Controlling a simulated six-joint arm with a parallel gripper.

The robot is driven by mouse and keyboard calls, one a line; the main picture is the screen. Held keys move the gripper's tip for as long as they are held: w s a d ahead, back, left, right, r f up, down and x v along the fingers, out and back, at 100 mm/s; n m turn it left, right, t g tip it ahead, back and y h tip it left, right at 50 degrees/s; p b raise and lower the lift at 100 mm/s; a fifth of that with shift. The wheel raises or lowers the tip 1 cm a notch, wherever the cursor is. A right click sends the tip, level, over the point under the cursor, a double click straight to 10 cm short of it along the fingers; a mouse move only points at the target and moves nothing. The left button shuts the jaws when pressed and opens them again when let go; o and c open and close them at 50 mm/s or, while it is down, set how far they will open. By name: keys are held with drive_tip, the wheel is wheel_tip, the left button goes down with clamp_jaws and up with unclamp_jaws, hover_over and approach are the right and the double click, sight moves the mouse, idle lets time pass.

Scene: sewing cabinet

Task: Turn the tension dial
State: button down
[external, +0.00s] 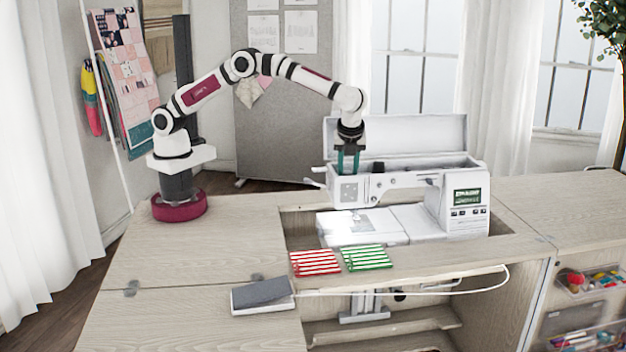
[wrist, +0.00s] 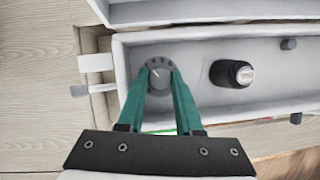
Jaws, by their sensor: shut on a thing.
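The tension dial (wrist: 160,78) is a round grey knob with darker bumps around its far edge, in the open top of the white sewing machine (external: 464,212). My gripper (wrist: 160,72) points down into this opening with its green fingers on either side of the dial, shut on it. In the external view my gripper (external: 348,162) is at the left end of the machine's top, and the machine's front wall hides the dial and fingertips.
The machine's lid (external: 400,138) stands open behind the opening. A dark spool-like part (wrist: 232,74) stands right of the dial. Red striped fabric (external: 315,263) and green striped fabric (external: 367,258) lie in front on the cabinet, with a grey-topped foot pedal (external: 262,294) to their left.

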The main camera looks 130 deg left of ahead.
drive_tip(key=shift+n+g, duration=0.3)
drive_tip(key=shift+n, duration=0.5)
drive_tip(key=c, duration=0.8)
unclamp_jaws()
drive_tip(key=shift+c, duration=0.2)
drive_tip(key=shift+r, duration=0.15)
drive_tip(key=v, duration=0.6)
drive_tip(key=shift+w+r, duration=0.1)
drive_tip(key=shift+w, duration=0.05)
drive_tip(key=shift+w+d+r, duration=0.1)
drive_tip(key=shift+r, duration=0.4)
